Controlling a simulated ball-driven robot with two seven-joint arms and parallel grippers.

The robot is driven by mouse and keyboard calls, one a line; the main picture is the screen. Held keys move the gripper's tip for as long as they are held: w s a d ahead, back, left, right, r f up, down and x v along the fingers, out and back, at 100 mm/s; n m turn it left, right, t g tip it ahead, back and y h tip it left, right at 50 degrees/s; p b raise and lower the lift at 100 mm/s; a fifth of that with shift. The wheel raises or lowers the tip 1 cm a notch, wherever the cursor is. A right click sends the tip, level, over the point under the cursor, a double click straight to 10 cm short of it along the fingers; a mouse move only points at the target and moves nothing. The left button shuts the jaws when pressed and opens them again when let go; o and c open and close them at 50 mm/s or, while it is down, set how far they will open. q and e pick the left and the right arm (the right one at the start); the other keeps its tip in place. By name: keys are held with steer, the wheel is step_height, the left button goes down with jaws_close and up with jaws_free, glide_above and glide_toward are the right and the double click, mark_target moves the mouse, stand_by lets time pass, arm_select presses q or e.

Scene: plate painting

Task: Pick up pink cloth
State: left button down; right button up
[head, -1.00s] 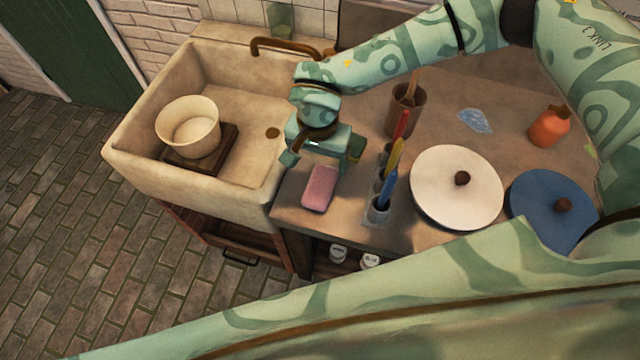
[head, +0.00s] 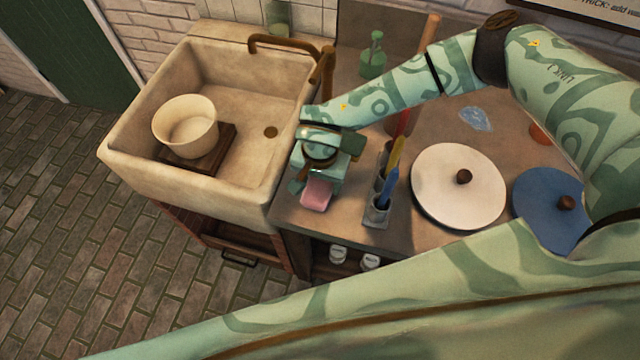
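The pink cloth (head: 316,197) is a small folded block lying on the counter just right of the sink. Its near end shows; my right gripper covers its far part. My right gripper (head: 318,183) is low over the cloth, pointing down, with its fingers apart, one towards each side of the cloth. I cannot tell whether the fingers touch it. My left gripper is not in view.
The sink (head: 128,165) with a cream pot (head: 186,125) inside is at left. A brush holder (head: 376,215) with several upright brushes stands close right of the cloth. A green bottle (head: 372,62) stands behind.

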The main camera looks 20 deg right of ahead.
mark_target(320, 183)
steer(key=c, duration=0.5)
steer(key=shift+o, duration=0.2)
step_height(320, 183, up, 10)
steer(key=p, duration=0.1)
steer(key=shift+p, duration=0.35)
steer(key=o, duration=0.4)
steer(key=c, duration=0.3)
